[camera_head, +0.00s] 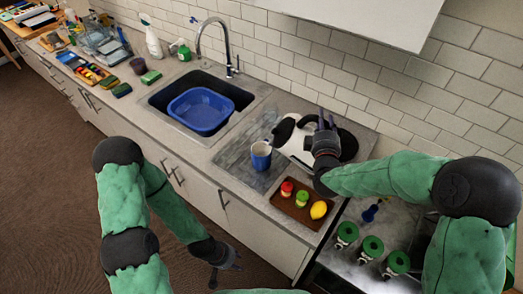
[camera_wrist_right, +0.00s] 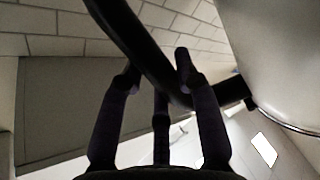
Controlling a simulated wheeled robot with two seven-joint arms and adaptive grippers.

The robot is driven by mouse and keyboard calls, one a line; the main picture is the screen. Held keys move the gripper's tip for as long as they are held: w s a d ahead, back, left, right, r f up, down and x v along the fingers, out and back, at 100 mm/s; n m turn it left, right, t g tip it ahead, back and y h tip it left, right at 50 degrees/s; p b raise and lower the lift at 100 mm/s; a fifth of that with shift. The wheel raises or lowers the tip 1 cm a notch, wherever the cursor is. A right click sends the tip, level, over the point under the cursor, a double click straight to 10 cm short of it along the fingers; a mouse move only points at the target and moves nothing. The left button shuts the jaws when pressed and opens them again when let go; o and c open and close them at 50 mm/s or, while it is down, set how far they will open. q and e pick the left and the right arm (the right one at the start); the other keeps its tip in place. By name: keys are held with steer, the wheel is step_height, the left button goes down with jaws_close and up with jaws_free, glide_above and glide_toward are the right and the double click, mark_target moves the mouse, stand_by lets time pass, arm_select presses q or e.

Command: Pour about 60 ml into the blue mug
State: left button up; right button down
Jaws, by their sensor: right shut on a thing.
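A white kettle (camera_head: 291,138) with black parts is over the counter at the back right and looks tilted toward the mug. My right gripper (camera_head: 327,124) is shut on its black handle (camera_wrist_right: 150,60); in the right wrist view the fingers close around the handle, with the pale kettle body (camera_wrist_right: 260,50) beside it. The blue mug (camera_head: 261,158) stands upright on the counter, just left of and below the kettle. The mug's contents and any stream cannot be made out. My left gripper (camera_head: 226,272) hangs low before the cabinets, fingers apart and empty.
A sink with a blue basin (camera_head: 201,109) is to the left. A black round base (camera_head: 348,146) is behind my right gripper.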

steer(key=shift+r, duration=0.45)
steer(key=shift+d+f, duration=0.1)
steer(key=d+m+b, duration=0.1)
steer(key=d+f+m+b, duration=0.1)
steer(key=b, duration=0.1)
steer(key=d+m+b, duration=0.1)
steer(key=b, duration=0.1)
steer(key=shift+s+d+f+m, duration=0.15)
steer(key=shift+d+f+m, duration=0.15)
steer(key=shift+d, duration=0.05)
steer(key=d+m+b, duration=0.1)
steer(key=b, duration=0.1)
steer(key=d+f+m+b, duration=0.1)
steer(key=b, duration=0.1)
steer(key=shift+s+d+f, duration=0.15)
steer(key=shift+d+f, duration=0.15)
steer(key=shift+d, duration=0.05)
steer(key=d+f+m+b, duration=0.4)
steer(key=f+m+b, duration=0.1)
steer(key=b, duration=0.7)
steer(key=shift+s+d+f+m, duration=0.3)
steer(key=shift+f+m, duration=0.1)
steer(key=shift+f, duration=0.15)
